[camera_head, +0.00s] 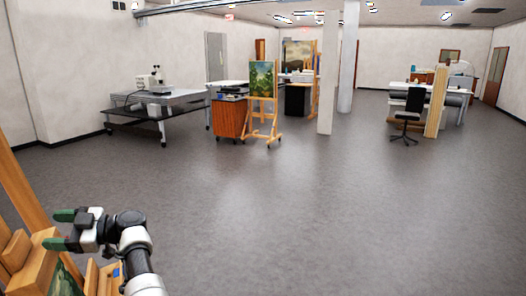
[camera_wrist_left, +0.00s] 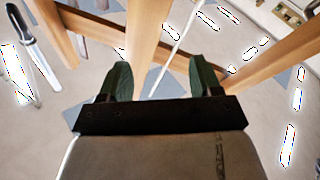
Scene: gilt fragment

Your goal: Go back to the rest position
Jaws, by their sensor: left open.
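My left gripper (camera_head: 58,230) is at the lower left of the head view, with dark green fingers pointing left. It also shows in the left wrist view (camera_wrist_left: 158,82), its two green fingers apart with nothing held between them. It is close to a wooden easel (camera_head: 22,195) at the left edge. I cannot tell whether it touches the wood. In the wrist view, wooden easel beams (camera_wrist_left: 152,30) show beyond the fingertips. A part of a green painting (camera_head: 62,280) shows below the gripper, partly hidden by the arm. My right gripper is not in view.
An easel with a landscape painting (camera_head: 262,79) stands at the middle back beside a wooden cabinet (camera_head: 229,118). A table with a microscope (camera_head: 158,76) is at the left wall. White columns (camera_head: 329,70) and an office chair (camera_head: 408,112) stand further right. The grey floor (camera_head: 330,215) ahead is clear.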

